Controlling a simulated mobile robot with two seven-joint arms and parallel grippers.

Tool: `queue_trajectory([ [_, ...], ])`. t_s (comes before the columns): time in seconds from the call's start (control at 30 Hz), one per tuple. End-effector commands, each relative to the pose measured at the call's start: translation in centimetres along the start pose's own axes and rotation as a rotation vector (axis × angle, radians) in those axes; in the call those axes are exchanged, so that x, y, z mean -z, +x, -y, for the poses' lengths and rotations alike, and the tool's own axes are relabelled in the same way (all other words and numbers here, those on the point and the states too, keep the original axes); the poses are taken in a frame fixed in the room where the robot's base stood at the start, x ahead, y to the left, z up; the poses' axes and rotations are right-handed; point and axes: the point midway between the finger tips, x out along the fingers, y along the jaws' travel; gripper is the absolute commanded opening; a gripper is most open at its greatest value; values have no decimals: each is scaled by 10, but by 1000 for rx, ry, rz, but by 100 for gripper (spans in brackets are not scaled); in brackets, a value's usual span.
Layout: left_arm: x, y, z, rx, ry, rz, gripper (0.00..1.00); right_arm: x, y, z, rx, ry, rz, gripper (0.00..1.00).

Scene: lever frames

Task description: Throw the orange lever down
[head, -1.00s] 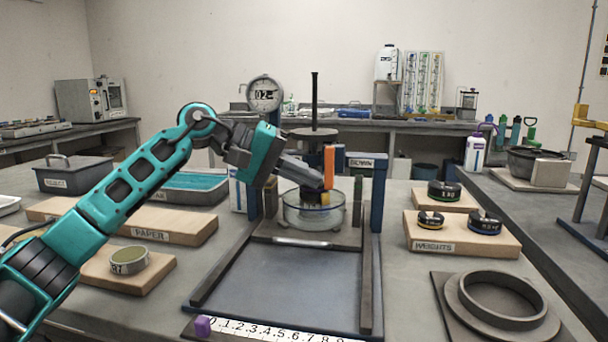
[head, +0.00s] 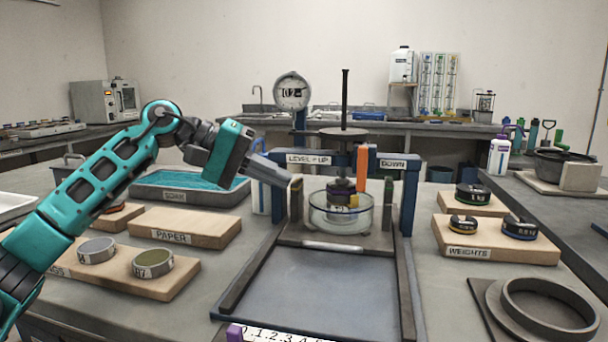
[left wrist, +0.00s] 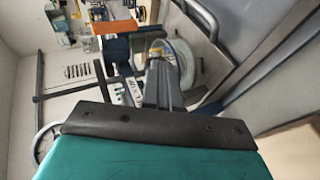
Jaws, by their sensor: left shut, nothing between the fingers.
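The orange lever (head: 362,168) stands upright on the blue frame (head: 410,190), between the plate marked LEVER UP (head: 309,159) and the plate marked DOWN (head: 393,163). The lever also shows in the left wrist view as an orange bar (left wrist: 112,27), beyond the fingers. My left gripper (head: 292,182) is shut and empty at the left side of the frame, apart from the lever and left of it. Its closed fingers also show in the left wrist view (left wrist: 158,66). My right gripper is out of view.
A glass dish (head: 361,219) with weights inside stands in front of the lever, under a black rod and disc (head: 344,132). A wooden board with weights (head: 495,249) is at right. The grey plate (head: 320,285) in front is clear.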

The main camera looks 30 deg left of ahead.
Motion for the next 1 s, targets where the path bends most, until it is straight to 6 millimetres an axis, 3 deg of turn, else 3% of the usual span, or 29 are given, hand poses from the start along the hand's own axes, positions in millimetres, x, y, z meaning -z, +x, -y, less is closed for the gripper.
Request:
queue_trajectory([
  [0.1, 0, -18, 11, 3, -3, -1, 0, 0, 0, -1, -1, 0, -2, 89],
  [0.3, -1, -32, 17, 0, -1, 1, 0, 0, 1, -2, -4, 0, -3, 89],
  [1.0, -1, -34, 17, 0, 0, 0, 0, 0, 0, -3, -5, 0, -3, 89],
])
